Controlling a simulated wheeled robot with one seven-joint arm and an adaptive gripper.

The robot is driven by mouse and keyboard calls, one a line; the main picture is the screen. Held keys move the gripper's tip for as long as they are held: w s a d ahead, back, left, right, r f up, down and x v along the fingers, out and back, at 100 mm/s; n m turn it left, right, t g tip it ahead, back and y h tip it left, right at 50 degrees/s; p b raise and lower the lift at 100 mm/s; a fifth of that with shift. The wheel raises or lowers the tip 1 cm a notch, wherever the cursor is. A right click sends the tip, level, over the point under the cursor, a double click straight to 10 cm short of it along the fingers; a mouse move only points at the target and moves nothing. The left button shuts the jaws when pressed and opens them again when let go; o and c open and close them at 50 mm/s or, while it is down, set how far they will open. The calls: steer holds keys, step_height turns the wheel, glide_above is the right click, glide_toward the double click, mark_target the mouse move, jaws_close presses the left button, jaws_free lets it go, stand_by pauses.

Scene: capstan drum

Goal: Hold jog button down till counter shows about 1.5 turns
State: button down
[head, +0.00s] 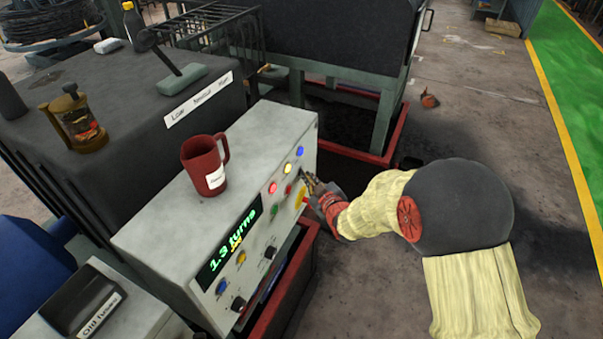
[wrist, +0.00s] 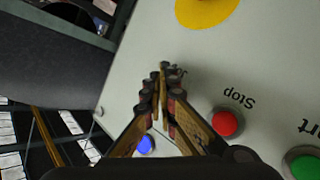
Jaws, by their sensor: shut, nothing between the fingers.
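The control box (head: 150,235) has a display (head: 228,245) on its front reading 1.3 turns in green. My gripper (head: 309,186) is at the right end of the box's front panel. In the wrist view my gripper (wrist: 165,74) is shut with its fingertips together at the pale panel (wrist: 265,60). A small dark ring shows at the fingertips, and the button there is hidden. I cannot read a jog label. A red button (wrist: 225,123) marked Stop and a green button (wrist: 303,165) marked Start are beside the fingers. A blue button (wrist: 145,145) is behind the fingers.
A large yellow disc (wrist: 205,10) is on the panel beyond the fingertips. A red mug (head: 203,165) stands on top of the box. Several other buttons and black knobs (head: 238,304) are on the front. The floor at right (head: 480,90) is mostly clear.

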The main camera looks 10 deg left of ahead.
steer(key=shift+s+d, duration=0.3)
steer(key=shift+d, duration=0.5)
steer(key=shift+s+d, duration=0.3)
steer(key=shift+d, duration=0.5)
steer(key=shift+s+d, duration=0.25)
steer(key=shift+d, duration=0.5)
steer(key=shift+s+d, duration=0.3)
steer(key=shift+d, duration=0.5)
